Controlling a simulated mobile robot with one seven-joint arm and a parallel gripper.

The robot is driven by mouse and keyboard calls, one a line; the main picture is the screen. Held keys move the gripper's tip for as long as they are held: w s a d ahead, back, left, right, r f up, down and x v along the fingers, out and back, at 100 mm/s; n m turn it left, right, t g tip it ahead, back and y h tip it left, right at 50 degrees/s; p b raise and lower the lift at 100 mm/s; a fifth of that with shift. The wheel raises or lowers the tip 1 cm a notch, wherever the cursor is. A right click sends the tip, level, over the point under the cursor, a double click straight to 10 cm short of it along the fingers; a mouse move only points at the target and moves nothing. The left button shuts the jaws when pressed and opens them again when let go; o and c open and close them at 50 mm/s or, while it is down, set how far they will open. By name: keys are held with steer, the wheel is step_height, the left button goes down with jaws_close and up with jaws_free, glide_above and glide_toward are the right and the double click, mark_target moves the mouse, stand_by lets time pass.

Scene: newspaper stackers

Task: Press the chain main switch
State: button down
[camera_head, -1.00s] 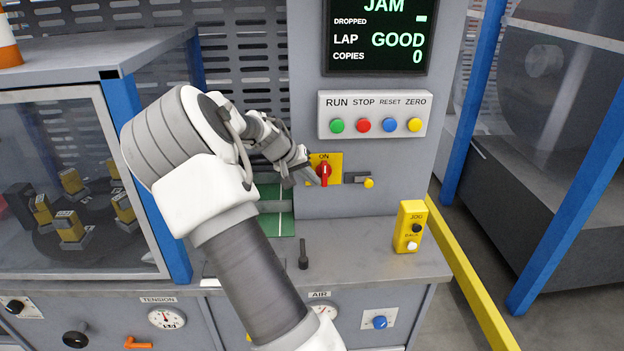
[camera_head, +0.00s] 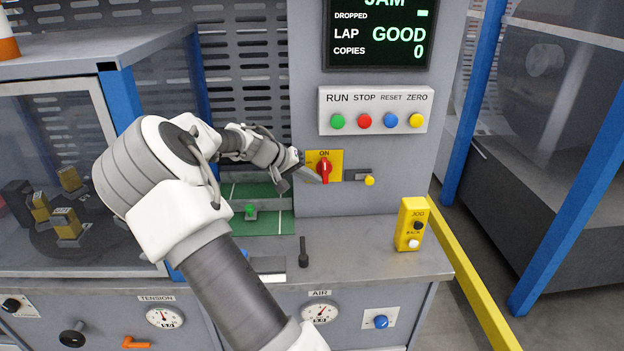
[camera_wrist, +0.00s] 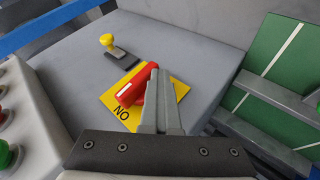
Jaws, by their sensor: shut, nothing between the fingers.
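A red switch handle (camera_head: 324,171) sits on a yellow plate (camera_head: 337,157) marked ON, on the grey panel. In the head view the handle stands roughly upright. No chain label is readable. My gripper (camera_head: 317,178) is shut and empty, with its tips right at the handle's left side. In the wrist view the closed fingers (camera_wrist: 163,75) lie beside the red handle (camera_wrist: 136,86) and hide part of the plate (camera_wrist: 118,108). I cannot tell whether they touch the handle.
Right of the plate is a small yellow knob (camera_head: 369,180). Above it is a button box (camera_head: 374,110) with RUN, STOP, RESET and ZERO. A yellow jog box (camera_head: 411,223) stands on the counter at right. A green mat (camera_head: 270,222) lies left of the panel; a black lever (camera_head: 303,252) stands in front.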

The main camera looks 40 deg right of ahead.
mark_target(327, 183)
steer(key=f+n+g+h+b, duration=0.1)
steer(key=h+b, duration=0.2)
steer(key=b, duration=0.1)
steer(key=s+d+f+n+g+h+b, duration=0.1)
steer(key=h+b, duration=0.2)
steer(key=h, duration=0.1)
steer(key=d+f+n+g+h+b, duration=0.1)
steer(key=n+h+b, duration=0.1)
steer(key=h+b, duration=0.2)
steer(key=shift+s+b, duration=0.2)
steer(key=shift+b, duration=0.1)
steer(key=shift+s+d+r, duration=0.1)
steer(key=shift+d, duration=0.15)
steer(key=shift+s+d, duration=0.15)
steer(key=shift+d, duration=0.05)
stand_by(0.3)
steer(key=shift+r, duration=0.1)
steer(key=s+d+r+p, duration=0.1)
steer(key=s+d+r, duration=0.4)
steer(key=s+r, duration=0.5)
steer(key=shift+s+d+r, duration=0.2)
steer(key=shift+s+r, duration=0.05)
steer(key=shift+r, duration=0.2)
